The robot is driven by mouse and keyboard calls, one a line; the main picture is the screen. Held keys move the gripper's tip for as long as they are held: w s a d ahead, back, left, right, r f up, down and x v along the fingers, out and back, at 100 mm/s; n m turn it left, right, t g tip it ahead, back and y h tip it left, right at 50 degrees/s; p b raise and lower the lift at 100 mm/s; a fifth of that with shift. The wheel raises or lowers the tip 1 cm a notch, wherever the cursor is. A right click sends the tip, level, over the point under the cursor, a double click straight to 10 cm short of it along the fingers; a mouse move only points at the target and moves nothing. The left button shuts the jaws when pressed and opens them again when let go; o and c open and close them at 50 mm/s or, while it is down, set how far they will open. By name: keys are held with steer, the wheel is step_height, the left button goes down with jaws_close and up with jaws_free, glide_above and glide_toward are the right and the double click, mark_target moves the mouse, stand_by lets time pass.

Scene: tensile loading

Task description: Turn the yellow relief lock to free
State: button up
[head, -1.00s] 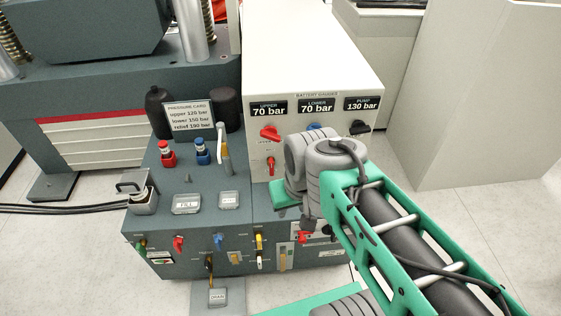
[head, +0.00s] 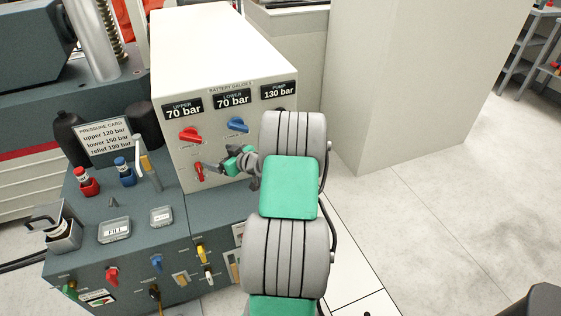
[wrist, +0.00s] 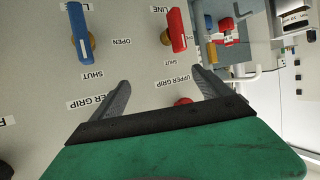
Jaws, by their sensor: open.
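A yellow lever (head: 201,251), which may be the yellow relief lock, sits on the front face of the low grey cabinet in the head view. Its label is not readable and its setting cannot be told. My gripper (head: 236,161) is at the front panel of the white box, well above and right of this lever, close to the lower red knob (head: 199,171). In the wrist view my gripper (wrist: 162,84) has its fingers spread with nothing held; they face the panel. No yellow lock is clear in the wrist view.
The white gauge box (head: 215,50) carries red (head: 190,135) and blue (head: 238,125) knobs. A card stand (head: 105,140), bottles and a pump handle (head: 147,165) stand on the cabinet top. More levers crowd its front. Floor at right (head: 430,200) is clear.

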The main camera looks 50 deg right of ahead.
steer(key=shift+o, duration=0.4)
steer(key=s+d+f+m+h, duration=0.1)
steer(key=s+d+f+h, duration=0.1)
steer(key=d, duration=0.3)
steer(key=s+d+f+m+t+h+b, duration=0.1)
steer(key=s+d+f, duration=0.2)
steer(key=d+f, duration=0.1)
steer(key=shift+s+d+m+t+h, duration=0.3)
steer(key=shift+s+d+h, duration=0.1)
steer(key=shift+d, duration=0.2)
steer(key=s+d+f+m+h, duration=0.3)
steer(key=s+d+h, duration=0.2)
steer(key=s+d, duration=0.4)
steer(key=shift+m, duration=0.3)
steer(key=x, duration=0.7)
steer(key=shift+w+d+r, duration=0.1)
steer(key=shift+d, duration=0.05)
steer(key=shift+c, duration=0.5)
steer(key=c, duration=1.3)
